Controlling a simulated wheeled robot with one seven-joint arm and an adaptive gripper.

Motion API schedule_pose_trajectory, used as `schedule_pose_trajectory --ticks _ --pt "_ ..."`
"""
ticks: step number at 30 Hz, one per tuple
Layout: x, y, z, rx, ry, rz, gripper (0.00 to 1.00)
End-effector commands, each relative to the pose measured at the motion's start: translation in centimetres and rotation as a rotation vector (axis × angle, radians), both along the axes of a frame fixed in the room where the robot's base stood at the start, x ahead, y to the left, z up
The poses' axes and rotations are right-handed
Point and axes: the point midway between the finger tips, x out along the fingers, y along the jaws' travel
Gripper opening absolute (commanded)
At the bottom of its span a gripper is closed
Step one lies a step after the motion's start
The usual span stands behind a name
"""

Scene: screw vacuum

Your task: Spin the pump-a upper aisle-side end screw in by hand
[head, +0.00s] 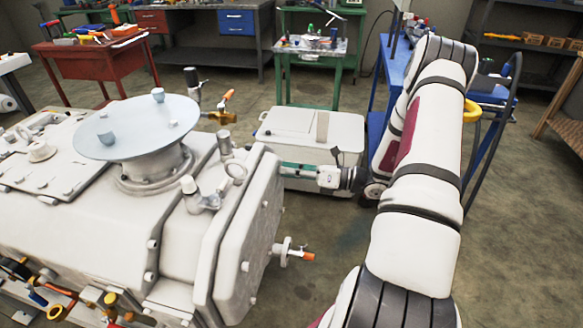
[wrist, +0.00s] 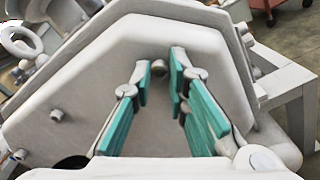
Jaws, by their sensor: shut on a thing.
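The large pale pump casing (head: 180,235) stands at the left in the head view, with its bolted end plate (head: 240,250) facing right. That end plate (wrist: 90,85) fills the middle of the wrist view. My gripper (head: 283,166) reaches the plate's far upper edge in the head view, where its tips are partly hidden. In the wrist view my gripper (wrist: 160,78) has its teal-padded fingers closed to a narrow gap at the upper part of the plate.
Another screw (wrist: 57,115) sits on the plate at left. A valve with an orange tip (head: 300,255) juts from the plate. A pale lidded box (head: 310,125) stands behind my gripper. A blue cart (head: 385,90) stands behind my arm. Floor (head: 320,285) is clear right of the pump.

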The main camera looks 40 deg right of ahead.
Motion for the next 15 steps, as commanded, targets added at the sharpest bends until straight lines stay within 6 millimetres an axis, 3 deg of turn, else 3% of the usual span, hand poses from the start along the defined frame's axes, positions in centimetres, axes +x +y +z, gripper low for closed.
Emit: schedule_pose_trajectory --ticks 15 --pt "-0.15 -0.19 -0.13 0.151 0.124 -0.003 0.00"
